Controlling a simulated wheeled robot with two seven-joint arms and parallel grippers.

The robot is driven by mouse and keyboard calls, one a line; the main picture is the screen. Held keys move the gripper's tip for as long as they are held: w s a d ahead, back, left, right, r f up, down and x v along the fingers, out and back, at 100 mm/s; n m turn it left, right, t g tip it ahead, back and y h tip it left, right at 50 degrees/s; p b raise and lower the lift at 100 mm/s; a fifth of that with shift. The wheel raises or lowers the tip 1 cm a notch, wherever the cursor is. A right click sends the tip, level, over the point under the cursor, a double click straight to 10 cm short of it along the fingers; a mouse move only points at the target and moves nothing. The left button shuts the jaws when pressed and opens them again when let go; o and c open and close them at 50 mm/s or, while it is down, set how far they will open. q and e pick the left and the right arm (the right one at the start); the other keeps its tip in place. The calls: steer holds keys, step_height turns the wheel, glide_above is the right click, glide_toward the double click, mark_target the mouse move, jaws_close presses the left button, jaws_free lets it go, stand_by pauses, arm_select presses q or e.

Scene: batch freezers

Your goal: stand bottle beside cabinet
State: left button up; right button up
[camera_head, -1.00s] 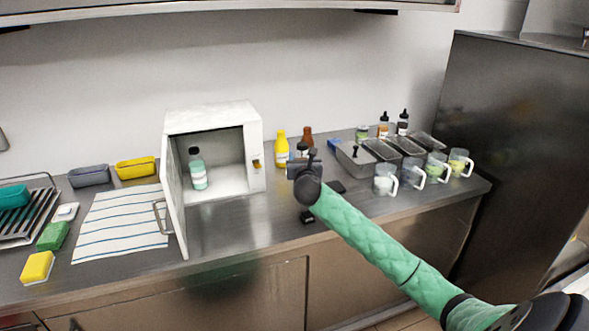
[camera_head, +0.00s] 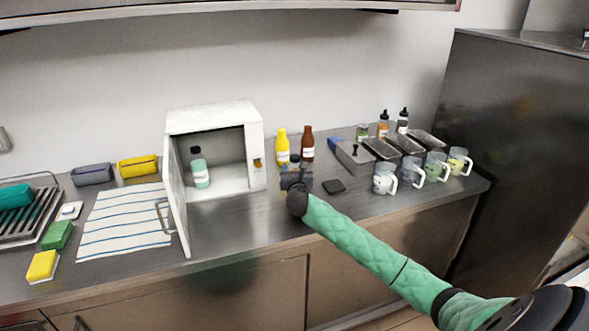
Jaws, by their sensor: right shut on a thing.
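The small white cabinet (camera_head: 215,117) stands on the counter with its door (camera_head: 176,212) open. A pale green bottle (camera_head: 201,176) with a black cap stands upright inside it. My right gripper (camera_head: 296,180) is on the counter side to the right of the cabinet, apart from it. It is shut on a dark-capped bottle (camera_head: 295,159), which looks upright. The gripper hides most of its body, and whether its base touches the counter cannot be told. My left gripper is not in view.
A yellow bottle (camera_head: 282,147) and a brown bottle (camera_head: 307,144) stand behind the gripper. A black square (camera_head: 333,186) lies to its right, with metal trays and several mugs (camera_head: 384,180) beyond. Bare counter (camera_head: 240,215) lies in front of the cabinet.

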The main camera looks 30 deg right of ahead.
steer(key=o, duration=1.2)
steer(key=shift+f, duration=0.1)
steer(key=shift+c, duration=0.2)
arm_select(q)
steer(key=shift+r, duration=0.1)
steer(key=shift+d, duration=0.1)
arm_select(e)
steer(key=shift+s+a, duration=0.1)
steer(key=shift+s, duration=0.05)
arm_select(q)
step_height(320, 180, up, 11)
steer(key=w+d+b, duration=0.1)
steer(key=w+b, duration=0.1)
steer(key=b, duration=0.1)
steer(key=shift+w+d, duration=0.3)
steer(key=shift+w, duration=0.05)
arm_select(e)
steer(key=v, duration=1.1)
steer(key=shift+s+a, duration=0.15)
steer(key=shift+s, duration=0.2)
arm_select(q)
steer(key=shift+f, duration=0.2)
